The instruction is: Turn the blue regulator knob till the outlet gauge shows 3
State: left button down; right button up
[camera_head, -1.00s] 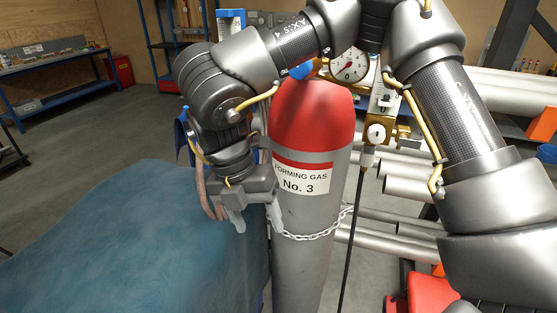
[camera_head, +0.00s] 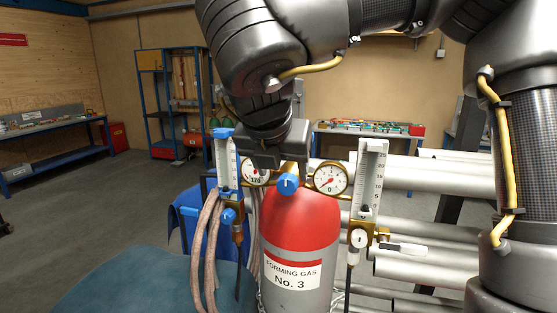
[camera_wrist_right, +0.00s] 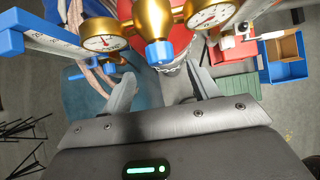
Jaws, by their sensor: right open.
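The blue regulator knob (camera_head: 288,183) sits at the front of the brass regulator above the red-topped gas cylinder (camera_head: 300,215). It also shows in the right wrist view (camera_wrist_right: 159,53). The right-hand gauge (camera_head: 330,179) has a red needle, and its face shows a 0 at the bottom. The left-hand gauge (camera_head: 256,173) is partly behind my gripper and seems to show 170. My right gripper (camera_head: 279,160) is above the knob, pointing down. In the wrist view its open fingers (camera_wrist_right: 163,83) are empty, with the knob beyond them, apart from both. My left gripper is out of view.
Flow tubes stand at the left (camera_head: 228,162) and right (camera_head: 370,180) of the gauges. Hoses (camera_head: 207,250) hang at the left. Grey pipes (camera_head: 430,175) lie on the right, and a teal surface (camera_head: 130,285) is at the lower left.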

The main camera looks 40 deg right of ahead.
aim_at(288, 182)
jog(key=b+x, duration=0.3)
jog(key=x, duration=0.3)
jog(key=shift+w+d+f, duration=0.1)
jog(key=shift+d+f, duration=0.15)
jog(key=shift+f, duration=0.1)
jog(key=shift+c, duration=0.3)
jog(key=c, duration=1.1)
jog(key=shift+f+b, duration=0.1)
jog(key=shift+b, duration=0.2)
jog(key=shift+c, duration=0.2)
jog(key=t+y+b, duration=0.1)
jog(key=b, duration=0.3)
jog(key=shift+m, duration=0.4)
jog(key=shift+t+y+b, duration=0.4)
jog(key=shift+t+b, duration=0.15)
jog(key=shift+t, duration=0.05)
